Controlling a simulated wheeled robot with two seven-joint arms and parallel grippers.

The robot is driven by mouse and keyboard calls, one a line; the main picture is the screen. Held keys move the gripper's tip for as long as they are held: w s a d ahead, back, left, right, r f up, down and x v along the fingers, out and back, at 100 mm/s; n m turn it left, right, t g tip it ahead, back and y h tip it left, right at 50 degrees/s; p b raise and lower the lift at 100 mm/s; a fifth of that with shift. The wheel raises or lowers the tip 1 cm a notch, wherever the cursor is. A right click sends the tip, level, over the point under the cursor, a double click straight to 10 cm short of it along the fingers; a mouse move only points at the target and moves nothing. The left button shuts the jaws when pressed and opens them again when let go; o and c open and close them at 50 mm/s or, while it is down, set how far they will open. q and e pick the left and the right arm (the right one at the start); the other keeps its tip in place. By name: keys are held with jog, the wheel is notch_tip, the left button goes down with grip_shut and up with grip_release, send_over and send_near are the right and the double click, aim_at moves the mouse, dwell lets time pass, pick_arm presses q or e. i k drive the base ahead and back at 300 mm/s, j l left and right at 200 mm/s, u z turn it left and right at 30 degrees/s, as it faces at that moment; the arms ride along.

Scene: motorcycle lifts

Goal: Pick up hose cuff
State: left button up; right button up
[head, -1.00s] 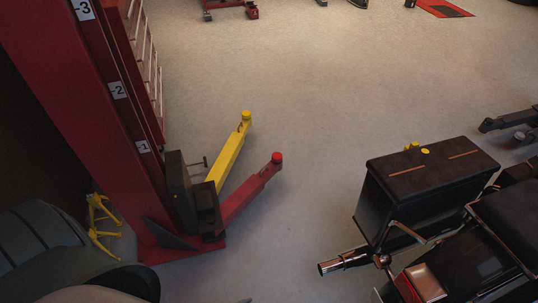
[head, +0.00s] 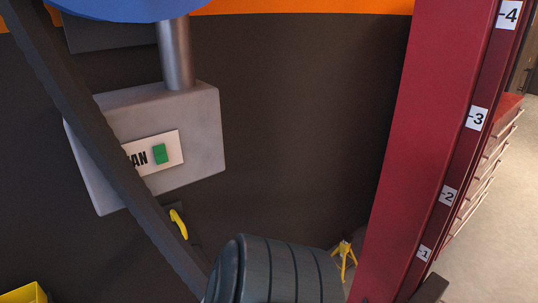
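No hose cuff can be made out for certain in the head view. A dark hose (head: 92,130) with a ridged edge runs diagonally from the top left down to the bottom middle, passing in front of a grey wall box. Its lower end is not clearly visible. A small yellow curved piece (head: 178,223) shows beside the hose, below the box; I cannot tell whether it is attached to the hose. Neither of my grippers is in view.
The grey box (head: 200,125) bears a partly covered label and a green button (head: 160,153). A blue round thing (head: 140,8) hangs above. A dark, grooved tyre-like thing (head: 285,270) stands below, near a yellow stand (head: 344,258). A red lift post (head: 420,130) rises at right.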

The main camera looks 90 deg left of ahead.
aim_at(179, 220)
jog(key=l+u, duration=0.1)
jog(key=u, duration=0.4)
jog(key=l+u, duration=0.1)
jog(key=u, duration=0.4)
jog(key=l+u, duration=0.1)
jog(key=u, duration=0.4)
jog(key=l+u, duration=0.15)
jog(key=u, duration=0.3)
jog(key=l+u, duration=0.1)
jog(key=u, duration=0.4)
